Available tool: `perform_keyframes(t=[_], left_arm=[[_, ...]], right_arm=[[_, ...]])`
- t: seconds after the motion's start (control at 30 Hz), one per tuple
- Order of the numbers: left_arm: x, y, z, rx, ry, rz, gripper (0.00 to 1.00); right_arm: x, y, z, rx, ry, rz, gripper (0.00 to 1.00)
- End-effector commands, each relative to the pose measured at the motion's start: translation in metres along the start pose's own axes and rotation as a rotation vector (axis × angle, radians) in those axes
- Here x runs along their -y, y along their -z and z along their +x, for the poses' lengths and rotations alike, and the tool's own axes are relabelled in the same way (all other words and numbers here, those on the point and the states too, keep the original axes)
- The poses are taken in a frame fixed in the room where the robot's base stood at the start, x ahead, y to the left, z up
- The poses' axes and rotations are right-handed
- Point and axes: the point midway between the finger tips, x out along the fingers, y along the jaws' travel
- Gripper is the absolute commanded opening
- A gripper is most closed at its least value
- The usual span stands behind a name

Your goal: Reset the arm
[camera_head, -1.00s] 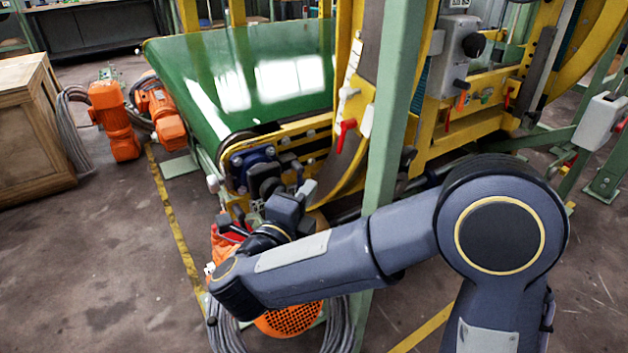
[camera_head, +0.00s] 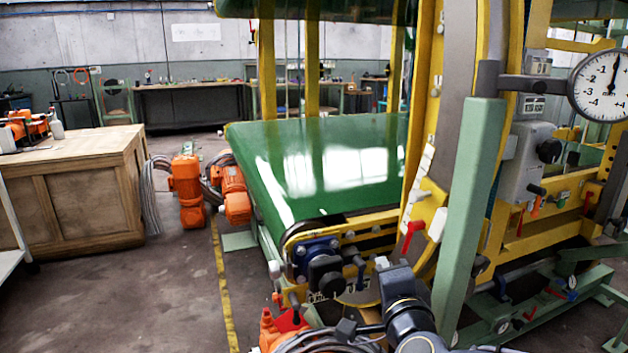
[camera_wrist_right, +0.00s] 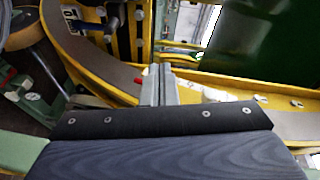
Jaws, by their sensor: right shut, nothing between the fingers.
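My right gripper (camera_head: 383,265) is low in the head view, in front of the belt machine's near end. Its wrist and arm come up from the bottom edge. In the right wrist view its two grey fingers (camera_wrist_right: 159,85) are together, with nothing between them. Beyond them is the machine's yellow frame (camera_wrist_right: 215,88); I cannot tell whether they touch it. Most of my right arm is below the head view. My left arm and gripper are not in view.
The green belt (camera_head: 330,165) runs back from the machine's near end. A green post (camera_head: 470,215) stands just right of my right gripper. Orange motors (camera_head: 187,190) and a wooden cabinet (camera_head: 75,190) stand at left. The floor at lower left is clear.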

Motion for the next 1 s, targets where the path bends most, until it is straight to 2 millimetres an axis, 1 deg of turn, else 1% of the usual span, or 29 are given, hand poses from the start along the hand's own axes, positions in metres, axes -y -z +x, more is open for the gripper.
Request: perform_keyframes(t=[0.03, 0.07, 0.17, 0.3, 0.4, 0.6, 0.77, 0.8, 1.0], left_arm=[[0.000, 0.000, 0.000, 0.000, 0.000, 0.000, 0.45], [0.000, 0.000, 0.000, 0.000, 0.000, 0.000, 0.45], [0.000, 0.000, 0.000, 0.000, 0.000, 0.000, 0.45], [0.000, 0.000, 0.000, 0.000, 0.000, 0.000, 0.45], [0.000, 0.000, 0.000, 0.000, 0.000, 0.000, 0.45], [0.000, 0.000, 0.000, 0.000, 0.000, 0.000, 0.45], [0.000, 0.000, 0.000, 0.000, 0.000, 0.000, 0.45], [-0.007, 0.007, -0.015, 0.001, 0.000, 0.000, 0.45], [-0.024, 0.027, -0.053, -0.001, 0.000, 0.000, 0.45]], right_arm=[[-0.002, 0.008, -0.012, 0.069, -0.008, -0.065, 0.00], [-0.006, 0.009, -0.020, 0.120, -0.018, -0.113, 0.00], [-0.026, 0.011, -0.053, 0.283, -0.066, -0.283, 0.00], [-0.070, 0.015, -0.108, 0.483, -0.174, -0.508, 0.00], [-0.101, 0.018, -0.144, 0.594, -0.257, -0.625, 0.00], [-0.152, 0.027, -0.207, 0.764, -0.418, -0.780, 0.00], [-0.186, 0.035, -0.255, 0.880, -0.546, -0.859, 0.00], [-0.168, 0.038, -0.256, 0.887, -0.548, -0.861, 0.00], [-0.122, 0.046, -0.258, 0.886, -0.543, -0.859, 0.00]])
